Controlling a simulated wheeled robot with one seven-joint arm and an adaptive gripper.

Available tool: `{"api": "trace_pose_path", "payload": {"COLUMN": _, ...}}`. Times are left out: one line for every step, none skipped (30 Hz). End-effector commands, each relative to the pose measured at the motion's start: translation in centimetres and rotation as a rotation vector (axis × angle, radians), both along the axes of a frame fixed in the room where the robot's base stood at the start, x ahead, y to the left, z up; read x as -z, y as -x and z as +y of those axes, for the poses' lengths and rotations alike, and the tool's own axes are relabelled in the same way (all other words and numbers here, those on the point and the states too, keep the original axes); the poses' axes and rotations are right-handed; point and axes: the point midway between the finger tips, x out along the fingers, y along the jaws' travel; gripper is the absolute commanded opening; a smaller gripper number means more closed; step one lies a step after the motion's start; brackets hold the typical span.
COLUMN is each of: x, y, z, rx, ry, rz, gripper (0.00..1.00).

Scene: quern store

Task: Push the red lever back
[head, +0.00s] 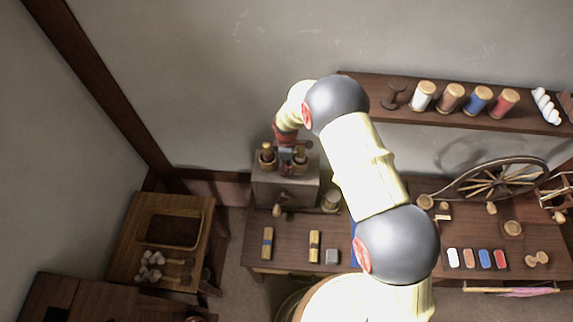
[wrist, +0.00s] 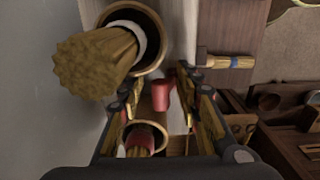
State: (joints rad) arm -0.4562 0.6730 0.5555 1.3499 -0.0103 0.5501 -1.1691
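The red lever (wrist: 162,94) shows in the wrist view as a short red piece between my fingertips, with a gap on each side. It stands between two round holders with bundled sticks, a larger-looking one (wrist: 152,70) and a smaller-looking one (wrist: 160,150). My gripper (wrist: 158,97) is open, its fingers apart on either side of the lever. In the head view my gripper (head: 288,157) is over the top of the grey box (head: 268,190), between the two holders. The lever cannot be made out there; my gripper covers that spot.
The box stands against the wall on a wooden bench (head: 285,258). Wooden-handled brushes (head: 267,243) lie in front of it. A shelf (head: 440,118) with thread spools is at the right, above a spinning wheel (head: 495,180). A small table (head: 128,225) is at the left.

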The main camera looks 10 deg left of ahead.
Motion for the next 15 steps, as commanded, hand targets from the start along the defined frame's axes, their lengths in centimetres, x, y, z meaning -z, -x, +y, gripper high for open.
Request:
{"api": "trace_pose_path", "payload": {"x": 0.00, "y": 0.00, "z": 0.00, "rx": 0.000, "ry": 0.000, "rz": 0.000, "gripper": 0.34}}
{"api": "trace_pose_path", "payload": {"x": 0.00, "y": 0.00, "z": 0.00, "rx": 0.000, "ry": 0.000, "rz": 0.000, "gripper": 0.34}}
{"api": "trace_pose_path", "payload": {"x": 0.00, "y": 0.00, "z": 0.00, "rx": 0.000, "ry": 0.000, "rz": 0.000, "gripper": 0.34}}
{"api": "trace_pose_path", "payload": {"x": 0.00, "y": 0.00, "z": 0.00, "rx": 0.000, "ry": 0.000, "rz": 0.000, "gripper": 0.34}}
{"api": "trace_pose_path", "payload": {"x": 0.00, "y": 0.00, "z": 0.00, "rx": 0.000, "ry": 0.000, "rz": 0.000, "gripper": 0.33}}
{"api": "trace_pose_path", "payload": {"x": 0.00, "y": 0.01, "z": 0.00, "rx": 0.000, "ry": 0.000, "rz": 0.000, "gripper": 0.31}}
{"api": "trace_pose_path", "payload": {"x": 0.00, "y": 0.01, "z": 0.00, "rx": 0.000, "ry": 0.000, "rz": 0.000, "gripper": 0.29}}
{"api": "trace_pose_path", "payload": {"x": 0.00, "y": 0.01, "z": 0.00, "rx": 0.000, "ry": 0.000, "rz": 0.000, "gripper": 0.27}}
{"api": "trace_pose_path", "payload": {"x": -0.01, "y": 0.00, "z": 0.00, "rx": 0.000, "ry": 0.000, "rz": 0.000, "gripper": 0.25}}
{"api": "trace_pose_path", "payload": {"x": -0.01, "y": 0.00, "z": 0.00, "rx": 0.000, "ry": 0.000, "rz": 0.000, "gripper": 0.23}}
{"api": "trace_pose_path", "payload": {"x": -0.01, "y": 0.00, "z": 0.00, "rx": 0.000, "ry": 0.000, "rz": 0.000, "gripper": 0.21}}
{"api": "trace_pose_path", "payload": {"x": -0.02, "y": -0.01, "z": 0.00, "rx": 0.000, "ry": 0.000, "rz": 0.000, "gripper": 0.19}}
{"api": "trace_pose_path", "payload": {"x": -0.02, "y": -0.02, "z": 0.00, "rx": 0.000, "ry": 0.000, "rz": -0.001, "gripper": 0.17}}
{"api": "trace_pose_path", "payload": {"x": -0.03, "y": -0.03, "z": 0.00, "rx": 0.000, "ry": 0.000, "rz": -0.001, "gripper": 0.16}}
{"api": "trace_pose_path", "payload": {"x": -0.03, "y": -0.04, "z": 0.01, "rx": 0.000, "ry": 0.000, "rz": -0.001, "gripper": 0.14}}
